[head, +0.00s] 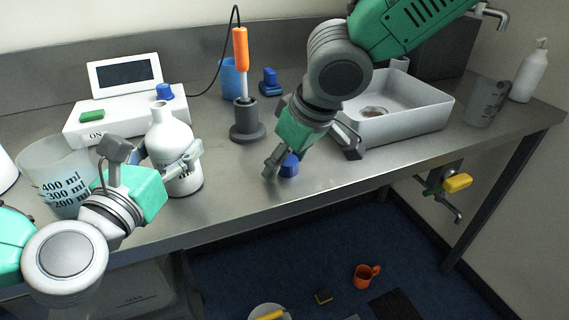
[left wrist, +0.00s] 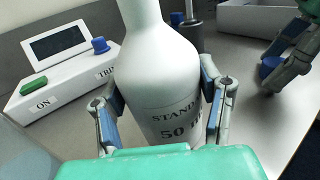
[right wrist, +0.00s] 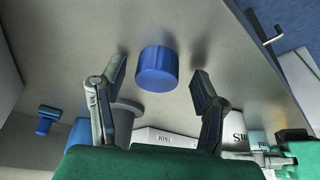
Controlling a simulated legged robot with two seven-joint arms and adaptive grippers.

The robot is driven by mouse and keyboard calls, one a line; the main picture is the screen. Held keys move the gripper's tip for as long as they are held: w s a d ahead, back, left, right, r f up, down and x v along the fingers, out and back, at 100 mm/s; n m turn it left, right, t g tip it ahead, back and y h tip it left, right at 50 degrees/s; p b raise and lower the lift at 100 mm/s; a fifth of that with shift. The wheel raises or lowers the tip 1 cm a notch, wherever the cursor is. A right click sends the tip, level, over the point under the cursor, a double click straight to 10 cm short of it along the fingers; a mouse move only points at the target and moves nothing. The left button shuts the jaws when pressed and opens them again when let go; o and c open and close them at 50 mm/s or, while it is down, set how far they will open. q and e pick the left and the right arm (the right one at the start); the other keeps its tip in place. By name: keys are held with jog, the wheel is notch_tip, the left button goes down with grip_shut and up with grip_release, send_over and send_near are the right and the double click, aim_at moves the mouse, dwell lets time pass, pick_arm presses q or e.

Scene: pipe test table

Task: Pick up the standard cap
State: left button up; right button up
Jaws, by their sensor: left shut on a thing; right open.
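A blue cap (head: 289,165) sits on the metal table near its front edge. It also shows in the right wrist view (right wrist: 157,69) and, partly covered, in the left wrist view (left wrist: 270,66). My right gripper (head: 308,158) is open above it, one finger on each side. In the right wrist view gaps show between the cap and both fingers. My left gripper (head: 178,160) is shut around a white bottle (head: 170,140). The bottle stands upright, without a cap, and its partly hidden label reads "STAND" and "50" in the left wrist view (left wrist: 165,105).
A beaker (head: 55,170) is at left. An orange-handled tool (head: 240,50) stands in a grey holder. A sink basin (head: 420,110) is behind my right gripper.

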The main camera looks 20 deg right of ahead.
aim_at(289, 160)
jog(key=shift+d, duration=0.15)
jog(key=shift+d, duration=0.2)
jog(key=c, duration=0.8)
jog(key=shift+o, duration=0.2)
jog(key=shift+a, duration=0.1)
notch_tip(289, 160, up, 10)
